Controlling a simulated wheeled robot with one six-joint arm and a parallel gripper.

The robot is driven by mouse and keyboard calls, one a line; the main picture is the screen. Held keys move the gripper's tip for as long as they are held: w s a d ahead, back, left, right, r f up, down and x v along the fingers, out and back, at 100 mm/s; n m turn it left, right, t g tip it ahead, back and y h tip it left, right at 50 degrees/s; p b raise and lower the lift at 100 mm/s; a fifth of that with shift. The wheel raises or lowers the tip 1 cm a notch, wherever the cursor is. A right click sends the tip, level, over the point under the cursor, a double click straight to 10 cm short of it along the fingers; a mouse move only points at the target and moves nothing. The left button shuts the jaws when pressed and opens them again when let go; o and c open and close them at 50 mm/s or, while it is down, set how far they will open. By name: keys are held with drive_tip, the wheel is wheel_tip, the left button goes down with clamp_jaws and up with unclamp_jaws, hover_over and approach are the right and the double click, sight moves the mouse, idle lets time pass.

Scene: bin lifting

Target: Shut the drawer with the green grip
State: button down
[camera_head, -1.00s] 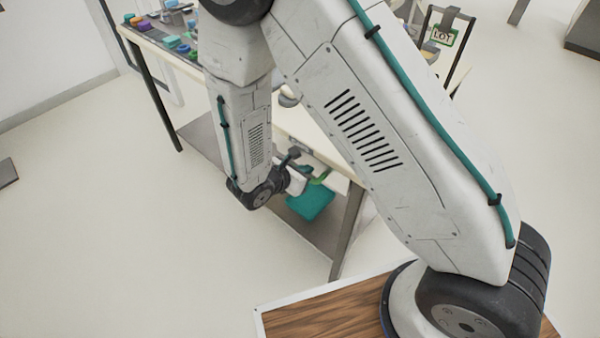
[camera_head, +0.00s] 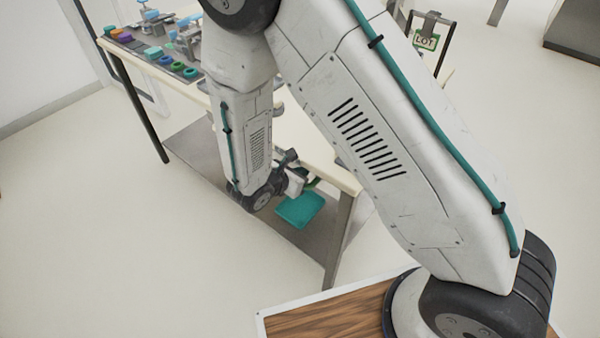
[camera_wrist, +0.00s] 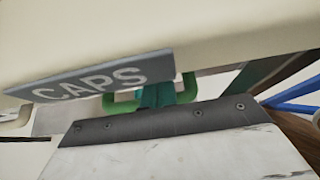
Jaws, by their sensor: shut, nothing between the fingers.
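In the wrist view a grey plate lettered CAPS (camera_wrist: 90,88) is on a cream panel. Beside it is a green grip (camera_wrist: 120,104); its middle is hidden behind a teal part at my fingertips. My gripper (camera_wrist: 157,96) is shut with nothing held, right at the grip; I cannot tell whether it touches. In the head view my gripper (camera_head: 293,174) is low at the near edge of the workbench (camera_head: 345,178), and the grip is mostly hidden behind it. How far the drawer stands out cannot be told.
A teal bin (camera_head: 300,209) is on the grey lower shelf (camera_head: 200,150), below my gripper. A bench leg (camera_head: 338,240) stands to the right. Several small coloured parts (camera_head: 165,60) lie on the bench top. Open floor lies left.

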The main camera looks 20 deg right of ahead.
drive_tip(key=f+v, duration=0.1)
drive_tip(key=v, duration=1.2)
drive_tip(key=shift+s+a+f, duration=0.3)
drive_tip(key=shift+s+a, duration=0.15)
drive_tip(key=shift+a, duration=0.15)
drive_tip(key=s+d+r+m+g+y, duration=0.1)
drive_tip(key=s+d+r+m+y, duration=0.2)
drive_tip(key=s+d+r+m, duration=0.3)
drive_tip(key=s+d+r+m+g+y, duration=0.2)
drive_tip(key=s+d+r+m+y, duration=0.1)
drive_tip(key=s+d+r+m, duration=0.4)
drive_tip(key=s+d+r+m+g+y, duration=0.2)
drive_tip(key=s+d+r+m, duration=0.4)
drive_tip(key=r+m, duration=0.6)
wheel_tip(320, 180, up, 3)
drive_tip(key=shift+s+d+f+y, duration=0.15)
drive_tip(key=shift+d+f+y, duration=0.1)
drive_tip(key=shift+d+y, duration=0.6)
